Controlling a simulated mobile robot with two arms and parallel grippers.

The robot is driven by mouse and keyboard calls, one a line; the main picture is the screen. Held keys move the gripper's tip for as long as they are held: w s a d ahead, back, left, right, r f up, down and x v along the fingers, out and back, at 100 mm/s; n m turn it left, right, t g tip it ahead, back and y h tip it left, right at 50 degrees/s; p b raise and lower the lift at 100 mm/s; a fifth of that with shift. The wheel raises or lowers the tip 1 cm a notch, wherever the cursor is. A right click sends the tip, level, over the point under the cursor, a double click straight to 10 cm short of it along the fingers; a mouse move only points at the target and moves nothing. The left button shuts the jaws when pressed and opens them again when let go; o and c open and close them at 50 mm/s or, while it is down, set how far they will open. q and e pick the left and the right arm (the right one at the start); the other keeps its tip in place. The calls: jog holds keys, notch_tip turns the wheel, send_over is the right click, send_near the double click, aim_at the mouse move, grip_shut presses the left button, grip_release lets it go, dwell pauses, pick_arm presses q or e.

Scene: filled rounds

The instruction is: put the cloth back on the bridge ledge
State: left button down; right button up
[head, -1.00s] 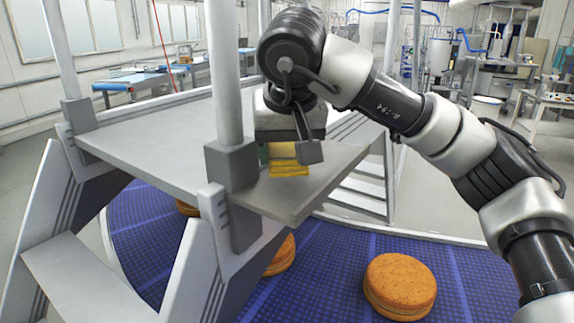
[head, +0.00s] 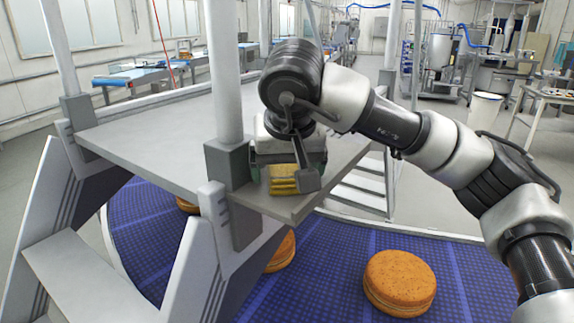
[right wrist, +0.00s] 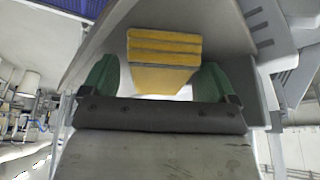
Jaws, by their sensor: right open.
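The folded yellow cloth (head: 284,181) lies on the near right end of the grey bridge ledge (head: 345,155), beside a post. In the right wrist view the cloth (right wrist: 164,50) sits between and just beyond the green fingers, with a gap on each side. My right gripper (right wrist: 155,78) is open and empty around the cloth's near part. In the head view the right gripper (head: 288,172) is close above the ledge, and its wrist hides part of the cloth. My left gripper is not in view.
A post (head: 226,90) rises close left of the cloth. Below the bridge runs a blue belt (head: 330,265) with round filled biscuits, one (head: 400,283) at the right. Grey steps (head: 358,190) stand behind the ledge. The bridge deck (head: 150,140) left of the post is bare.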

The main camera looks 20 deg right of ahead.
jog(key=shift+r, duration=0.4)
jog(key=d+b+v, duration=0.1)
jog(key=v, duration=1)
jog(key=shift+s+a+r+b, duration=0.2)
jog(key=shift+a+b, duration=0.1)
jog(key=shift+a, duration=0.2)
